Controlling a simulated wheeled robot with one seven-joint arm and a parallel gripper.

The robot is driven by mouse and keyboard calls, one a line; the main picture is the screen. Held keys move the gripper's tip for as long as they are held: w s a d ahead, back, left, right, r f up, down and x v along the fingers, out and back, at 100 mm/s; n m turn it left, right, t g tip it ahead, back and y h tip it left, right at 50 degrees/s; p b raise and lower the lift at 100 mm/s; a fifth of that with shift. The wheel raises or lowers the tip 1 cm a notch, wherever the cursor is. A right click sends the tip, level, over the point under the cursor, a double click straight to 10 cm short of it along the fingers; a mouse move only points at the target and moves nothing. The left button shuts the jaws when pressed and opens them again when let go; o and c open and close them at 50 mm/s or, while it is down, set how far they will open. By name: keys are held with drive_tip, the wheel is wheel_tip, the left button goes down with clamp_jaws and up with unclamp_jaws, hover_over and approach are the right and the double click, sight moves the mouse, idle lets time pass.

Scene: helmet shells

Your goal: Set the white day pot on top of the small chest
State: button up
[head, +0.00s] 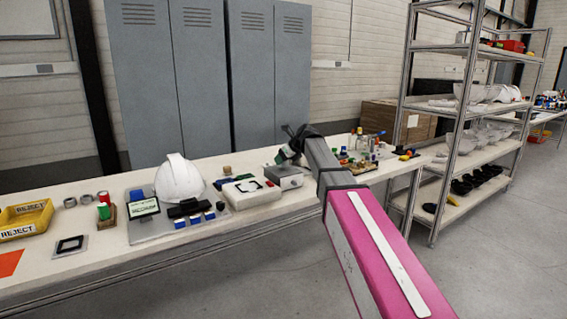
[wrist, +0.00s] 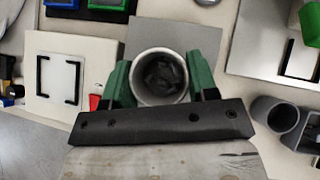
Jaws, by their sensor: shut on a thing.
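The white day pot (wrist: 141,92) is an open, pale round cup with a dark inside, seen from above in the wrist view. My gripper (wrist: 160,82) is shut on it, with a green finger on each side. In the head view my gripper (head: 288,155) is just above a small grey box, which looks like the small chest (head: 287,181). Its flat grey top (wrist: 172,34) appears to show behind the pot in the wrist view. I cannot tell whether the pot touches it; the pot's base is hidden.
A white box with black corner marks (head: 246,193) stands left of the chest. A white helmet (head: 179,180) is farther left. Several small bottles and parts (head: 362,150) crowd the bench to the right. A grey cup (wrist: 273,113) is at the right of the wrist view.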

drive_tip(key=shift+f, duration=0.75)
drive_tip(key=o, duration=0.9)
drive_tip(key=shift+f, duration=0.1)
drive_tip(key=v, duration=1.2)
